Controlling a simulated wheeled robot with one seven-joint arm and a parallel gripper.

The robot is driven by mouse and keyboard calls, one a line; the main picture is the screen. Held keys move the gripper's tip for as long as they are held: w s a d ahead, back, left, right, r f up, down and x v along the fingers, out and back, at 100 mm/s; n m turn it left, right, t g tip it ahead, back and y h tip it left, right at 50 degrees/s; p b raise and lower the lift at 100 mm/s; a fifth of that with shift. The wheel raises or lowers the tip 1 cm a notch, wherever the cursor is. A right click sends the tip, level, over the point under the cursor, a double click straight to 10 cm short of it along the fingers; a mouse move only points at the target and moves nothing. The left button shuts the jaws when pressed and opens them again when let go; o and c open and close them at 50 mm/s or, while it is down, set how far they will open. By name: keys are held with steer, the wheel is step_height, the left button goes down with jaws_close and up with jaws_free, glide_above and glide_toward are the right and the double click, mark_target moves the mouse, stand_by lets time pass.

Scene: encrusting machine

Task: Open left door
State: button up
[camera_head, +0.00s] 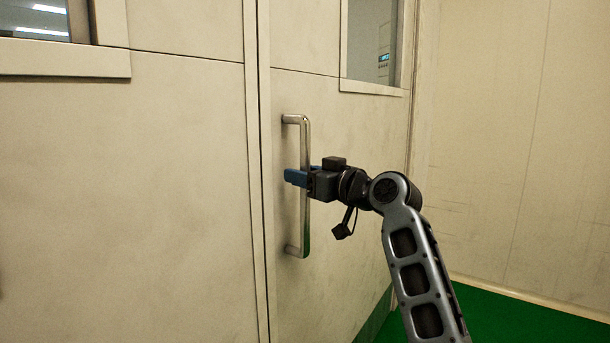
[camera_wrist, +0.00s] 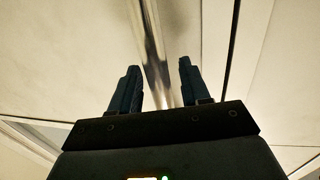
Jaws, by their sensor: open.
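Two pale door leaves meet at a vertical seam in the head view. The left leaf (camera_head: 120,190) fills the left side and stands flush with the right leaf (camera_head: 340,150). A vertical metal bar handle (camera_head: 306,225) is fixed on the right leaf near the seam. My gripper (camera_head: 296,177) is at about the middle of this handle, its blue fingers around the bar. In the wrist view the handle bar (camera_wrist: 153,45) runs between the two open fingers of my gripper (camera_wrist: 158,85), nearer the left finger. Whether either finger touches the bar is unclear.
Both leaves have windows; the right one (camera_head: 370,45) is above the handle and the left one (camera_head: 40,20) is at the top left corner. A pale wall (camera_head: 520,150) stands on the right. Green floor (camera_head: 510,320) shows clear at the bottom right.

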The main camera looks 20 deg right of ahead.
jaws_close()
stand_by(0.4)
